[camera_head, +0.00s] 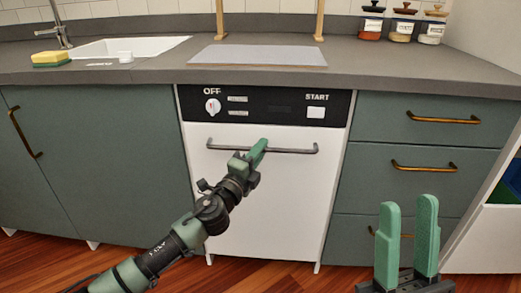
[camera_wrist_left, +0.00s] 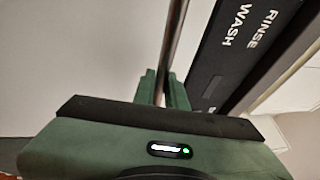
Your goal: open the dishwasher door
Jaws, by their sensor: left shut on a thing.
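The dishwasher (camera_head: 260,200) has a white door, which stands shut under a black control panel (camera_head: 275,106) with a dial and a START button. A grey bar handle (camera_head: 290,150) runs across the top of the door. My left gripper (camera_head: 258,150) is shut on the handle near its middle. In the left wrist view the handle (camera_wrist_left: 175,45) runs between the green fingers (camera_wrist_left: 165,90), and the panel (camera_wrist_left: 240,40) is beside it. My right gripper (camera_head: 407,240) is open and empty, fingers up, in front of the drawers at the lower right.
Green cabinets with brass handles flank the dishwasher, a cabinet door (camera_head: 90,150) on the left and drawers (camera_head: 430,190) on the right. The grey counter (camera_head: 400,70) carries a sink, a sponge and jars. Wooden floor (camera_head: 270,280) shows in front.

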